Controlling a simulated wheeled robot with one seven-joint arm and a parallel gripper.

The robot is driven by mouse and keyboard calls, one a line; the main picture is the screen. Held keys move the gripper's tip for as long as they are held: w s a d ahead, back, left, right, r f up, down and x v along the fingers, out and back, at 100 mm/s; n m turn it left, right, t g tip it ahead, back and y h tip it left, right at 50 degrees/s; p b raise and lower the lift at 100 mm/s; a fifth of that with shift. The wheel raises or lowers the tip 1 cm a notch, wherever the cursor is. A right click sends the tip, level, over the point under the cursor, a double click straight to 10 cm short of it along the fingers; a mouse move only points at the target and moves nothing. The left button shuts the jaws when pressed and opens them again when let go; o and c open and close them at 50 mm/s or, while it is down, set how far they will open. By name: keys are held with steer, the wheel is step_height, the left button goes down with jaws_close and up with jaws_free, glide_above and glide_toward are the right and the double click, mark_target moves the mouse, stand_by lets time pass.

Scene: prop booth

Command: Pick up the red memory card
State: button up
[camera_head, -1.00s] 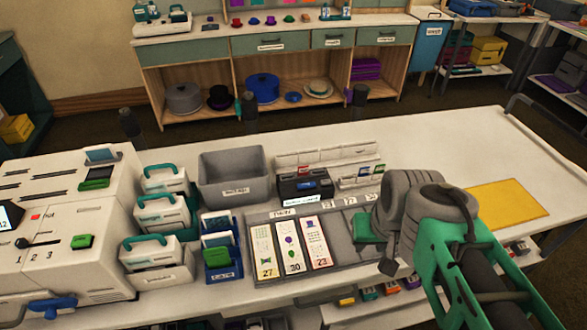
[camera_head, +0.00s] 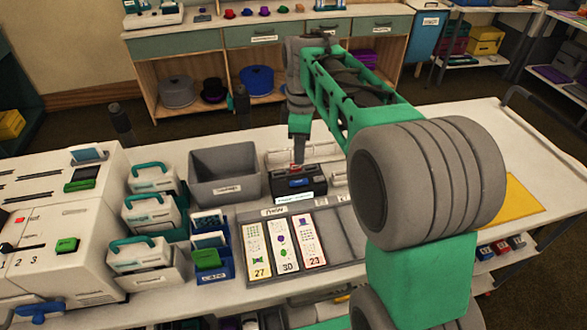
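A small red piece, which looks like the red memory card (camera_head: 296,168), shows at the back edge of the black box (camera_head: 296,187), in front of a white slotted rack (camera_head: 322,152). It is tiny and partly covered. My gripper (camera_head: 299,158) points down from above, its tips at or just over the red piece. Whether they touch it or are closed around it cannot be told. A blue piece (camera_head: 299,183) shows on the front of the black box.
A grey open bin (camera_head: 222,190) stands left of the black box. A grey tray (camera_head: 335,232) with cards marked 27, 30 and 23 lies in front. White handled cases and a large white machine (camera_head: 60,235) fill the left. A yellow mat (camera_head: 520,205) lies right.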

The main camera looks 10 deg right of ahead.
mark_target(296, 169)
steer(key=w+f+n, duration=0.1)
steer(key=f, duration=0.2)
steer(key=w+f+n, duration=0.1)
steer(key=f, duration=0.1)
steer(key=w+f+n, duration=0.1)
steer(key=w+f, duration=0.1)
steer(key=f, duration=0.1)
steer(key=shift+a+f+n+g+p, duration=0.15)
steer(key=shift+f+n+g+p, duration=0.15)
steer(key=shift+f+n+p, duration=0.1)
jaws_close()
